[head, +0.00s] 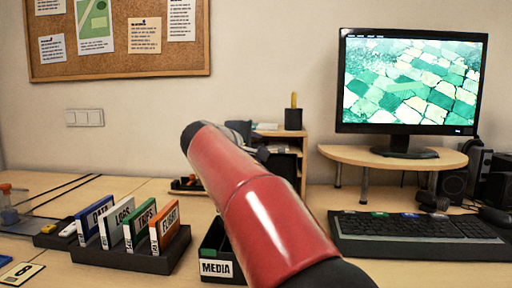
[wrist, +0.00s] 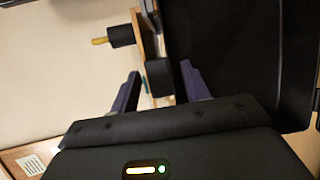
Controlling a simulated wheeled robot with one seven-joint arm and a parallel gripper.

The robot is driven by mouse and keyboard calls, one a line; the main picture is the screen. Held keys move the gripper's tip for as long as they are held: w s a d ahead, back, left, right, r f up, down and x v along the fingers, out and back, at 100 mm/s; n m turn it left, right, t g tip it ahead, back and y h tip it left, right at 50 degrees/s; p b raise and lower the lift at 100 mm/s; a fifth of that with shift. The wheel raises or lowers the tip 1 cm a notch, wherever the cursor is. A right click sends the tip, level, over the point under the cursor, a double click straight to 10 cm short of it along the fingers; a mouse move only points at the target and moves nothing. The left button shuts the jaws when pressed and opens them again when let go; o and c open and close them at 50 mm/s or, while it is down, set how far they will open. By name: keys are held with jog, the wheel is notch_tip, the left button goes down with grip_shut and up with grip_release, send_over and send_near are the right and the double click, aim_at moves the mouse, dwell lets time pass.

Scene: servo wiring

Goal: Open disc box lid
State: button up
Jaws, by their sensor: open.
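My gripper (wrist: 160,69) is open in the wrist view, its two dark purple fingers apart. A black block-like thing (wrist: 160,80) shows between and beyond the fingers; I cannot tell whether it is near them. In the head view my red arm reaches toward the back of the desk and largely hides the gripper. A black box labelled MEDIA (head: 215,268) stands at the front, partly hidden by my arm; I cannot tell for sure whether it is the disc box. A large dark panel (wrist: 235,50) fills the right of the wrist view, unidentified.
A wooden shelf (head: 304,148) with a black pen cup (head: 293,119) stands behind my arm. A rack of labelled cases (head: 125,258) is at left. A keyboard (head: 415,235) and a monitor (head: 410,80) on a wooden riser (head: 335,153) are at right.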

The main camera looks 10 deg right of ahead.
jog(key=shift+w+d+f, duration=0.1)
jog(key=shift+w+d, duration=0.3)
jog(key=shift+c, duration=0.3)
grip_shut()
jog(key=s+a+t+h+b, duration=0.1)
jog(key=s+b, duration=0.4)
jog(key=b, duration=0.4)
jog(key=shift+s+a+r+m+t+h+b, duration=0.3)
jog(key=shift+s+a+r+m+t, duration=0.05)
jog(key=shift+a+r+m+t, duration=0.05)
